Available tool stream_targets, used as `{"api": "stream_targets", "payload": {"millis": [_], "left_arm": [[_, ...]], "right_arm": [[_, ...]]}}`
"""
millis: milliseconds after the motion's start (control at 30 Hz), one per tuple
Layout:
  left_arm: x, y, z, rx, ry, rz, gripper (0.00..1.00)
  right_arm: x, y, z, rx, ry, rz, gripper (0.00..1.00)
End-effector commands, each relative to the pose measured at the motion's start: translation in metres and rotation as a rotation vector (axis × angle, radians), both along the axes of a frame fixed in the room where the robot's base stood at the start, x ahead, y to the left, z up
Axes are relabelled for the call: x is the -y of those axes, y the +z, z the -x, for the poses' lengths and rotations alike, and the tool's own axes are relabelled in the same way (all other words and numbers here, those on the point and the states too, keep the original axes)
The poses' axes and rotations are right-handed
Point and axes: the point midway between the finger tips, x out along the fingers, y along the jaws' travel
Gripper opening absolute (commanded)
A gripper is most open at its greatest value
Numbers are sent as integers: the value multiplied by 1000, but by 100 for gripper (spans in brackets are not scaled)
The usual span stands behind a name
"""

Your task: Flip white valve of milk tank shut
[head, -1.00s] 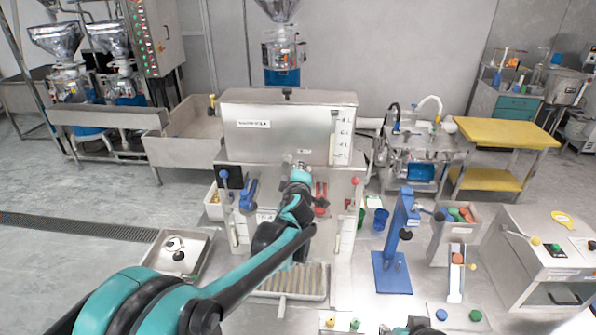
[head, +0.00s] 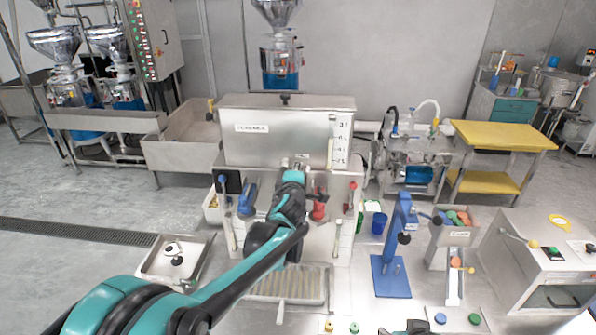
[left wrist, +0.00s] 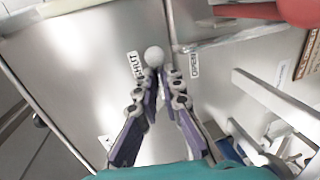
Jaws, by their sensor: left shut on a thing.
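The milk tank (head: 288,108) is a steel box at the centre of the head view. My left gripper (head: 298,164) is at the tank's lower front, seen from behind, so its fingers and the valve are mostly hidden there. In the left wrist view the left gripper (left wrist: 158,75) is shut on the white valve (left wrist: 154,55), whose round white knob shows just beyond the fingertips. A SHUT label (left wrist: 134,65) is left of the knob and an OPEN label (left wrist: 194,64) is to its right. The knob lies nearer the SHUT label. Only a dark sliver of my right arm shows at the bottom edge.
Below the tank, a blue handle (head: 247,198) and a red handle (head: 318,205) flank my left arm. A slatted drip tray (head: 312,282) lies in front. A blue stand (head: 391,275) is to the right, beside a blue cup (head: 379,223).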

Motion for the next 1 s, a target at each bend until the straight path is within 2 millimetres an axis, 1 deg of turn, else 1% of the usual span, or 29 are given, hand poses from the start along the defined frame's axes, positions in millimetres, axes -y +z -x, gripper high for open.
{"api": "stream_targets", "payload": {"millis": [67,100,167,467,567,667,900,1000], "left_arm": [[0,0,0,0,0,2,0],[0,0,0,0,0,1,12],[0,0,0,0,0,1,28],[0,0,0,0,0,0,28],[0,1,6,0,0,-1,28],[0,4,20,0,-1,-2,28],[0,14,71,0,-1,-1,28],[0,18,89,0,-1,-1,28]], "right_arm": [[0,0,0,0,0,0,40],[0,0,0,0,0,0,40],[0,0,0,0,0,0,40],[0,0,0,0,0,0,40],[0,0,0,0,0,0,40],[0,0,0,0,0,0,40],[0,0,0,0,0,0,40],[0,0,0,0,0,0,40]]}}
